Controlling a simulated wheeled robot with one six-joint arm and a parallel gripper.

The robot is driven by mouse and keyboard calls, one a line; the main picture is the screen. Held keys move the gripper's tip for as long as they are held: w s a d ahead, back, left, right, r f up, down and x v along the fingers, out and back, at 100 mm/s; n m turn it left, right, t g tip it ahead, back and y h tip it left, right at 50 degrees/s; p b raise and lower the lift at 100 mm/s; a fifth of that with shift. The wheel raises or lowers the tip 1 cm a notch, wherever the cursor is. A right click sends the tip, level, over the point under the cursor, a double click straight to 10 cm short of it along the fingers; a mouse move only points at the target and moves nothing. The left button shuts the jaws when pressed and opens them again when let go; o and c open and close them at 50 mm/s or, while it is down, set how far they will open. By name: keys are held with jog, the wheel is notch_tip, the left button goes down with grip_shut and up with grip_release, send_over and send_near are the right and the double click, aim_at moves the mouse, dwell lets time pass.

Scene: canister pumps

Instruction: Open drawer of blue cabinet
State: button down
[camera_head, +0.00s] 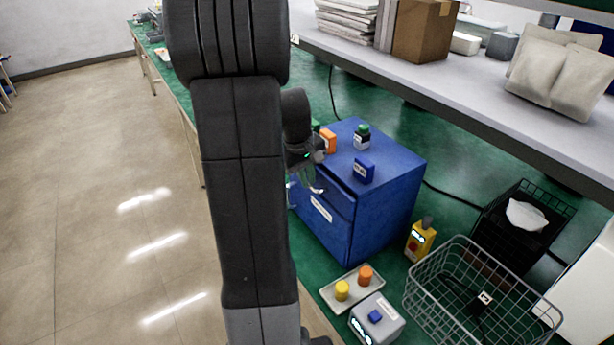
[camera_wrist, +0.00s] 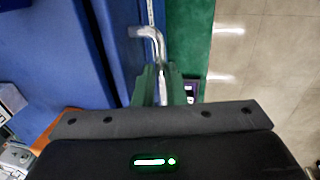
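The blue cabinet (camera_head: 392,200) stands on the green bench top. A drawer front with a white label (camera_head: 321,208) faces left, toward the bench edge. My gripper (camera_head: 312,188) is at this front, partly hidden by my arm. In the wrist view, the green fingers of my gripper (camera_wrist: 160,88) lie close on both sides of a bent silver handle (camera_wrist: 148,33) and look shut on it. The cabinet (camera_wrist: 50,50) fills the left of that view. A dark line runs beside the drawer front; I cannot tell how far the drawer stands out.
On the cabinet stand an orange block (camera_head: 328,141), a green-capped bottle (camera_head: 362,137) and a small blue box (camera_head: 364,170). The floor at left is clear.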

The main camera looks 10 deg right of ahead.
jog(key=s+a+b, duration=0.1)
jog(key=s+a, duration=0.1)
jog(key=a, duration=0.4)
jog(key=s+a, duration=0.2)
jog(key=a, duration=0.5)
jog(key=shift+s+a+b, duration=0.2)
jog(key=shift+s+b, duration=0.15)
jog(key=shift+b, duration=0.05)
jog(key=c, duration=1.8)
grip_release()
jog(key=shift+o, duration=0.2)
notch_tip(320, 180, up, 14)
jog(key=s+a, duration=0.1)
jog(key=a, duration=0.1)
jog(key=shift+a+f+b, duration=0.15)
jog(key=shift+a+b, duration=0.05)
jog(key=shift+b, duration=0.1)
